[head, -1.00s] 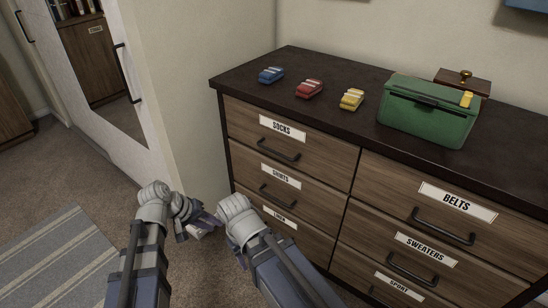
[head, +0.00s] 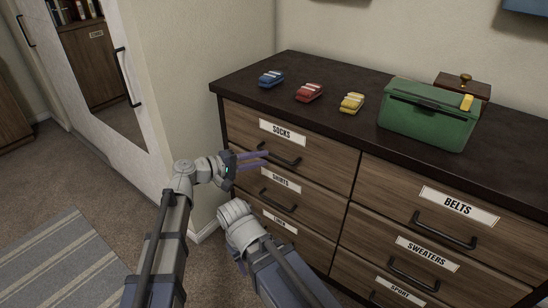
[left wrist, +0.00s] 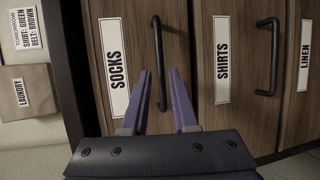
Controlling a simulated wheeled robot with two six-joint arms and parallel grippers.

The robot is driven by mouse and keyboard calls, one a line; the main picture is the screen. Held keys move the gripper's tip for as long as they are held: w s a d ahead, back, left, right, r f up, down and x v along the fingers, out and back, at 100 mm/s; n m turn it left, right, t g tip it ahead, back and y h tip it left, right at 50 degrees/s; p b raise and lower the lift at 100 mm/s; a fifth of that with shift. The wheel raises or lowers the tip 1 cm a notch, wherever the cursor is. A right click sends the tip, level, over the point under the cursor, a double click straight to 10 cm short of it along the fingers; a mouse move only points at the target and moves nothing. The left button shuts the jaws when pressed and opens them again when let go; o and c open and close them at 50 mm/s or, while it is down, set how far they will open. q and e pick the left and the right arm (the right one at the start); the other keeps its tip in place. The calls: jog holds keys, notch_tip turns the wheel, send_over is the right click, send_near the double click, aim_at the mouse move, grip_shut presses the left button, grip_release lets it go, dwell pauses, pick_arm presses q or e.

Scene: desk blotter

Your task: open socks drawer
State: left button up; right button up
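The socks drawer (head: 325,150) is the top left drawer of the wooden dresser and is shut. Its white label reads SOCKS (head: 283,132), and its dark bar handle (head: 292,161) sits below the label. My left gripper (head: 267,159) is at the left end of this handle, its purple fingers pointing toward the drawer front. In the left wrist view the fingers (left wrist: 160,72) are parted, and the socks handle (left wrist: 157,45) shows in line with the gap between them. I cannot tell whether they touch it.
The shirts drawer (head: 310,185) and linen drawer lie below, with belts and sweaters drawers to the right. Blue, red and yellow folded items, a green box (head: 428,115) and a small wooden box stand on top. A mirrored white door (head: 100,65) is at the left.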

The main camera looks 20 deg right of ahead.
aim_at(274, 155)
pick_arm(q)
jog(key=shift+b+x, duration=0.4)
jog(key=shift+x, duration=2.35)
grip_shut()
